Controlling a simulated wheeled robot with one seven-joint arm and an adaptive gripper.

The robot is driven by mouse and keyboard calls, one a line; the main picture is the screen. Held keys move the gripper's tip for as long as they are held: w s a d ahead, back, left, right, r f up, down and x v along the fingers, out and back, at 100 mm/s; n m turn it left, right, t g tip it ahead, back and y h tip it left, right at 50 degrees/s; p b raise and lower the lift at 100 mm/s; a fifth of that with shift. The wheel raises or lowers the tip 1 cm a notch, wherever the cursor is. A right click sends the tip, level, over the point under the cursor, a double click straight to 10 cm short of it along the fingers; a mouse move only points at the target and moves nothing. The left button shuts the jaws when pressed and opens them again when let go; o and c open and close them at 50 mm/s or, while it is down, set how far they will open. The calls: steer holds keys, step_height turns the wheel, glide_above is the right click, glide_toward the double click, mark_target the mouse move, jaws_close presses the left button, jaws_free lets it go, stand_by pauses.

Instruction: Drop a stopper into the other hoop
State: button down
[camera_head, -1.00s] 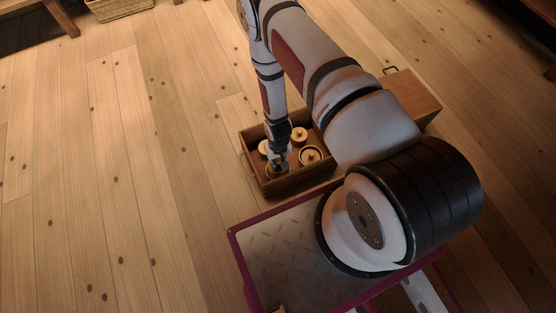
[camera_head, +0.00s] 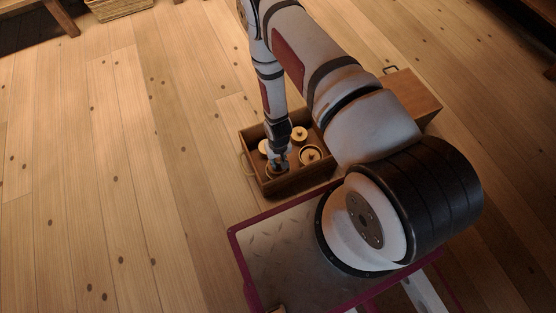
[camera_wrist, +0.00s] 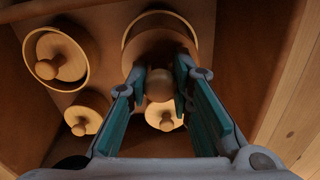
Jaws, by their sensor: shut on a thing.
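My gripper (camera_wrist: 160,88) is shut on the round knob of a turned wooden stopper (camera_wrist: 158,84). Its wide body lies against the inside of a hoop (camera_wrist: 131,32) at the top of the wrist view; I cannot tell whether it rests there or hangs just above. Another hoop (camera_wrist: 26,60) at upper left has a knobbed stopper (camera_wrist: 68,64) inside it; this pair also shows in the head view (camera_head: 310,155). Two loose stoppers stand nearby, one at lower left (camera_wrist: 90,104) and one (camera_wrist: 165,118) beyond my fingertips. In the head view my gripper (camera_head: 279,164) is low in the box.
The hoops and stoppers are inside an open wooden box (camera_head: 300,187) with raised walls on the plank floor. A wooden block or cabinet (camera_head: 412,98) with a handle adjoins it at right. The floor left of the box is clear.

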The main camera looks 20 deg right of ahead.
steer(key=shift+f, duration=0.2)
steer(key=shift+f+b, duration=0.35)
steer(key=shift+b, duration=0.15)
steer(key=shift+f, duration=0.25)
steer(key=shift+f+b, duration=0.35)
steer(key=shift+b, duration=0.25)
steer(key=shift+f+b, duration=0.25)
steer(key=shift+b, duration=0.05)
stand_by(0.4)
steer(key=c, duration=0.9)
jaws_free()
steer(key=shift+c, duration=0.2)
steer(key=shift+r+p, duration=0.65)
steer(key=shift+r, duration=0.25)
